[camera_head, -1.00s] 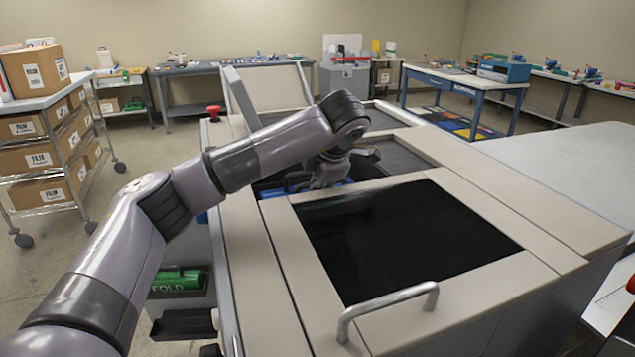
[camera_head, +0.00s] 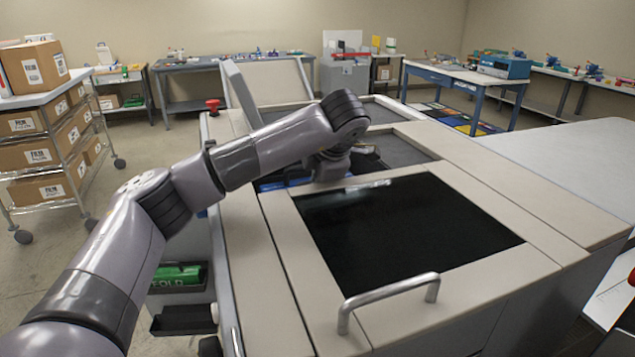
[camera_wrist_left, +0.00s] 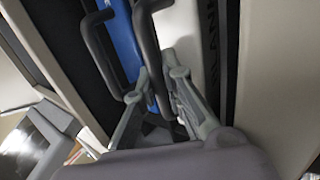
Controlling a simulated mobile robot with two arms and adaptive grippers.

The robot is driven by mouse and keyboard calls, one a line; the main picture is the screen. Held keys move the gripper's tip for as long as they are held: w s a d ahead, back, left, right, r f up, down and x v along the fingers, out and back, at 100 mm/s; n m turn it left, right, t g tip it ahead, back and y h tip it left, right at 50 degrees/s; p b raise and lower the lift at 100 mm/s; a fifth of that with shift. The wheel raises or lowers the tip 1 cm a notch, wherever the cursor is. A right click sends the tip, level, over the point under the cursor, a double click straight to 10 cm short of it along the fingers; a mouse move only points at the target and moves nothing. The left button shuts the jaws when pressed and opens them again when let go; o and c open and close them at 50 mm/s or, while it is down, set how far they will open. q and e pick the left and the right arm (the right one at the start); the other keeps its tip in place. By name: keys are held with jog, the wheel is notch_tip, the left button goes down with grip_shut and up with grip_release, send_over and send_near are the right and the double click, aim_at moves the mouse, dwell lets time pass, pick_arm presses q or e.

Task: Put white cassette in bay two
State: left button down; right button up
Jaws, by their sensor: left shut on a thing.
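The white cassette (camera_wrist_left: 183,35) shows in the left wrist view as a pale body with a dark loop handle. My left gripper (camera_wrist_left: 160,78) is shut on this handle. A blue cassette (camera_wrist_left: 123,42) with its own dark handle stands close beside it on the left. In the head view my left gripper (camera_head: 330,170) reaches down into the open compartment of the large beige machine (camera_head: 275,255), behind the dark panel. The gripper and arm hide most of the cassettes there. I cannot tell the bay numbers. My right gripper is not in view.
The glossy black panel (camera_head: 410,235) and a metal bar handle (camera_head: 388,298) lie in front of the compartment. A raised lid (camera_head: 242,95) stands behind my arm. A cart with boxes (camera_head: 45,155) stands farther left.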

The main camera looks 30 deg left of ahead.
pick_arm(q)
jog(key=shift+s+d+f+b, duration=0.15)
jog(key=shift+f+b, duration=0.15)
jog(key=shift+f, duration=0.2)
jog(key=c, duration=1.6)
grip_release()
jog(key=shift+f, duration=0.1)
jog(key=shift+s+d+r, duration=0.1)
jog(key=shift+d+r, duration=0.1)
jog(key=shift+r, duration=0.25)
jog(key=v, duration=0.7)
jog(key=shift+r, duration=0.4)
